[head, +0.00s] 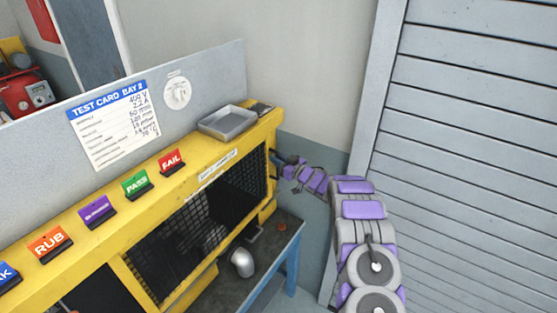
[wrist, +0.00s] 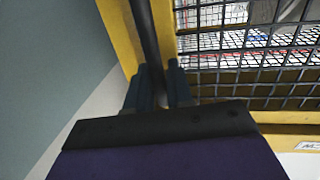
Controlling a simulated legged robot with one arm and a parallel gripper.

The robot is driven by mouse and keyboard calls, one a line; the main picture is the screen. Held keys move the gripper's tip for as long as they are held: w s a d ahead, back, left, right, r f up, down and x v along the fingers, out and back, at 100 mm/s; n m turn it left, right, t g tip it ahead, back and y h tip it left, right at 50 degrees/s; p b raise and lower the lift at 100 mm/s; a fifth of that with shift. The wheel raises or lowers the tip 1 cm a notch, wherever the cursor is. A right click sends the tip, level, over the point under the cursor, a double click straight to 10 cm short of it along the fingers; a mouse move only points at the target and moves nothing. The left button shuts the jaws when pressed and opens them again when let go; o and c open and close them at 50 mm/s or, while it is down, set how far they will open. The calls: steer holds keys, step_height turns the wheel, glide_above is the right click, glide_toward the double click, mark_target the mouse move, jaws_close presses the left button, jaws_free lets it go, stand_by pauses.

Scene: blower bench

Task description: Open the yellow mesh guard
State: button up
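The yellow mesh guard (head: 163,260) fills the front of the yellow bench housing in the head view, with dark wire mesh in a yellow frame. In the wrist view, the mesh (wrist: 255,60) lies to the right of a dark upright bar handle (wrist: 146,35). My gripper (wrist: 160,85) has one finger on each side of this bar, and the fingers appear closed on it. In the head view, my gripper (head: 277,158) is at the guard's right edge, small and partly hidden by my wrist.
A grey tray (head: 228,122) and colored label cards, such as the red FAIL card (head: 171,161), stand on the housing top. A rounded metal part (head: 243,262) is on the dark bench surface (head: 262,258). A slatted grey shutter (head: 475,150) rises at right, close to my arm.

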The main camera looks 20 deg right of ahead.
steer(key=shift+o, duration=1.1)
steer(key=shift+d, duration=0.1)
steer(key=b+v, duration=0.1)
steer(key=v, duration=1.6)
steer(key=shift+s, duration=0.1)
